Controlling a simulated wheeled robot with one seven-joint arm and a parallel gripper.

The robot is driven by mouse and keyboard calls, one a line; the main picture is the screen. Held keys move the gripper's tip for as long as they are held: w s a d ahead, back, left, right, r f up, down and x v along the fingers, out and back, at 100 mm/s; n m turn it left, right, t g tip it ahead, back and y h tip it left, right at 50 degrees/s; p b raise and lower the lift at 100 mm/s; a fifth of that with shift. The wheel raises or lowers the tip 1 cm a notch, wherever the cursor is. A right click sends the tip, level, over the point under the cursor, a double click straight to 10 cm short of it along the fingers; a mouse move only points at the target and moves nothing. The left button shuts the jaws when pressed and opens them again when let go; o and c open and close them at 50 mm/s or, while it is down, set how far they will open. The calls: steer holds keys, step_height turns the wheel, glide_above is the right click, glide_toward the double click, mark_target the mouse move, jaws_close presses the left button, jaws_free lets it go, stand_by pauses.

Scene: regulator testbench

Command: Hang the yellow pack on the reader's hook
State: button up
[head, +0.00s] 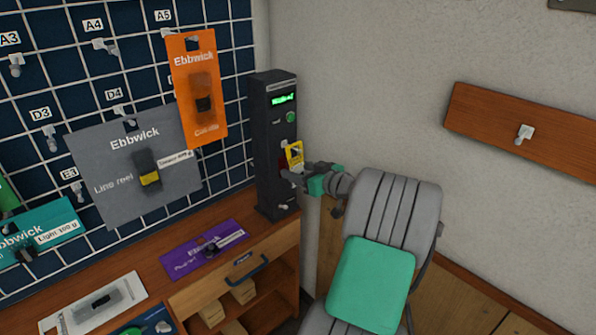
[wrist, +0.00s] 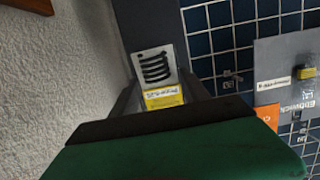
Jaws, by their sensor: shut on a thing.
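The yellow pack (head: 295,154) is small and shows at the front of the dark upright reader (head: 266,140), below its green-lit display. My gripper (head: 294,175) is shut on the pack's lower part and reaches in from the right. In the wrist view the pack (wrist: 163,99) shows between the dark fingers, with a pale panel of black wavy marks just above it; I cannot tell whether that panel is part of the pack. A small pale hook (head: 283,207) seems to stick out low on the reader. I cannot tell whether the pack touches the reader.
A blue grid wall (head: 75,100) with hooks holds an orange pack (head: 195,65) and a grey pack (head: 110,175) left of the reader. A purple pack (head: 190,258) lies on the wooden bench (head: 140,262). A wooden board with a hook (head: 550,130) is on the right wall.

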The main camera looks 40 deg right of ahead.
steer(key=o, duration=1.4)
steer(key=shift+o, duration=0.2)
